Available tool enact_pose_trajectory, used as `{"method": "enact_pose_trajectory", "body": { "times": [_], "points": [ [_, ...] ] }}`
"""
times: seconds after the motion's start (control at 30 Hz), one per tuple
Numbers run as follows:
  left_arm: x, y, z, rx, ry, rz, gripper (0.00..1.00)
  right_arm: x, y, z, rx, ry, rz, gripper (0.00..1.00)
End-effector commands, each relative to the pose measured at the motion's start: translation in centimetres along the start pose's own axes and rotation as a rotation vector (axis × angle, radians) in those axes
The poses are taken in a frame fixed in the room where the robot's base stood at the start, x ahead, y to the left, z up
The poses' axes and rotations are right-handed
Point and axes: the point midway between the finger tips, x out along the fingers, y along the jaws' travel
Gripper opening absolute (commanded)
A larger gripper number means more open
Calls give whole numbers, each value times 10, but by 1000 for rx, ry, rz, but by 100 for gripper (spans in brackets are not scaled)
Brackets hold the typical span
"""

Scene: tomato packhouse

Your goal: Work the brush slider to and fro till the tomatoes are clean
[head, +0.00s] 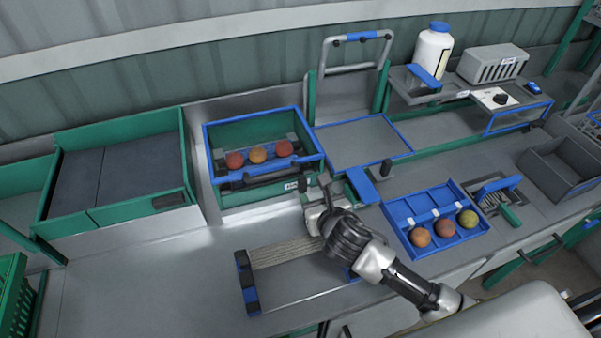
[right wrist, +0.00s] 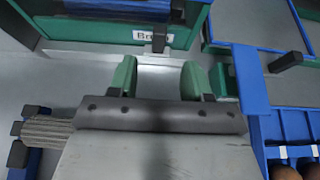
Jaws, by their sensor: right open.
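The brush box (head: 263,130) is green with a blue rim, and its front label partly shows in the right wrist view (right wrist: 147,36). Three reddish-orange tomatoes (head: 257,154) lie in a row inside it, behind a dark bar (head: 262,176). A dark upright grip, apparently the slider's handle (right wrist: 159,38), stands at the box front just right of the label. My right gripper (right wrist: 158,80) is open and empty, its green fingers apart just short of this handle, which lines up between them. In the head view my right gripper (head: 316,190) is by the box's front right corner. My left gripper is not in view.
A blue divided tray (head: 399,210) with three tomatoes stands right of my arm. A roller rack with blue ends (head: 247,285) lies in front. A blue-edged grey panel (head: 362,143) is right of the box. The bench at front left (head: 150,275) is clear.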

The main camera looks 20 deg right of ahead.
Motion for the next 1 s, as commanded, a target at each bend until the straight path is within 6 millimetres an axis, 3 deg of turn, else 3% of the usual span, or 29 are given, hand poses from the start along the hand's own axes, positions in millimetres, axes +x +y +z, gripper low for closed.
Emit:
{"method": "enact_pose_trajectory", "body": {
  "times": [0.2,0.3,0.4,0.67,1.0],
  "points": [
    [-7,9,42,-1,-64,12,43,35,0,2,7,0,-3,49],
    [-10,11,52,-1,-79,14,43,53,0,1,8,2,-3,49],
    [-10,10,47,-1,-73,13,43,69,0,1,9,2,-3,49],
    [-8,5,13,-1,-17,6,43,96,0,1,8,1,-2,49],
    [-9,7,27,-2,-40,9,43,100,0,0,8,2,-1,49]
  ]
}}
